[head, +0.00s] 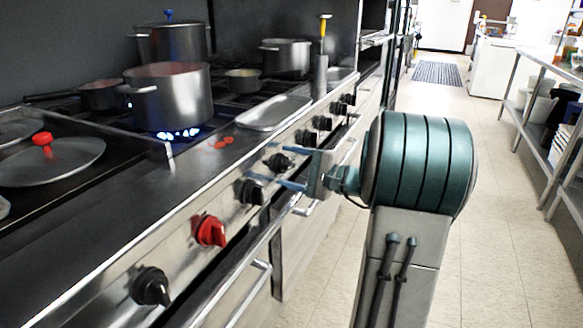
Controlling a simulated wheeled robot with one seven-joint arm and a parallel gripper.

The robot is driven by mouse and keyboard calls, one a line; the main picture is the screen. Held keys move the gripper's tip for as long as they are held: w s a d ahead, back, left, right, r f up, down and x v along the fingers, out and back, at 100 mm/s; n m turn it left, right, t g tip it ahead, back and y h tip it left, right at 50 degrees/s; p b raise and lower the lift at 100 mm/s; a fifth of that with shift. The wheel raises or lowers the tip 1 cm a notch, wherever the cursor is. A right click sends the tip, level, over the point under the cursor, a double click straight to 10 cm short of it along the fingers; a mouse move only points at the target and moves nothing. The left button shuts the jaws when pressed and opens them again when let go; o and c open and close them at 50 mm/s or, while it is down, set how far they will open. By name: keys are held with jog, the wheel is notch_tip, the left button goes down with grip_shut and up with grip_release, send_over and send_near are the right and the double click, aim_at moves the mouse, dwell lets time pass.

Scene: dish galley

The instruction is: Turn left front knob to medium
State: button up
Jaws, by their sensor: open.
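A row of knobs runs along the steel front panel of the stove (232,212) in the head view. The nearest is a black knob (151,286), then a red knob (210,231), then a black knob (250,192) and another black knob (279,162), with several more farther back. I cannot tell which one is the left front knob. My gripper (285,168) is open, its teal fingers pointing at the panel around the fourth knob from the near end. I cannot tell whether they touch it.
A large steel pot (172,98) stands over a lit blue flame (178,134). More pots, a red-handled lid (50,163) and a tray (274,112) rest on the stove. Oven handles (250,290) jut out below the panel. The tiled aisle (490,200) is clear; steel shelving (545,110) lines the right.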

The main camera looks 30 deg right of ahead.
jog(key=p+v, duration=0.2)
jog(key=v, duration=1.1)
jog(key=shift+s+d, duration=0.25)
jog(key=shift+s, duration=0.05)
jog(key=s+a+r+n+g+h+p, duration=0.1)
jog(key=s+a+r+n+g+p, duration=0.15)
jog(key=a+g+p, duration=0.35)
jog(key=s+a+r+n+g+p, duration=0.2)
jog(key=a+r+p, duration=0.15)
jog(key=a, duration=0.45)
jog(key=s+a+r+n+g+h+p, duration=0.1)
jog(key=s+a+r+n+g+p, duration=0.15)
jog(key=a+p, duration=0.35)
jog(key=s+a+r+n+h+p, duration=0.4)
jog(key=s+r+n+h+p, duration=0.3)
jog(key=r+h+p, duration=0.2)
notch_tip(320, 180, up, 2)
jog(key=g+p, duration=0.1)
jog(key=p, duration=0.2)
jog(key=shift+r+p, duration=0.25)
jog(key=shift+p, duration=0.1)
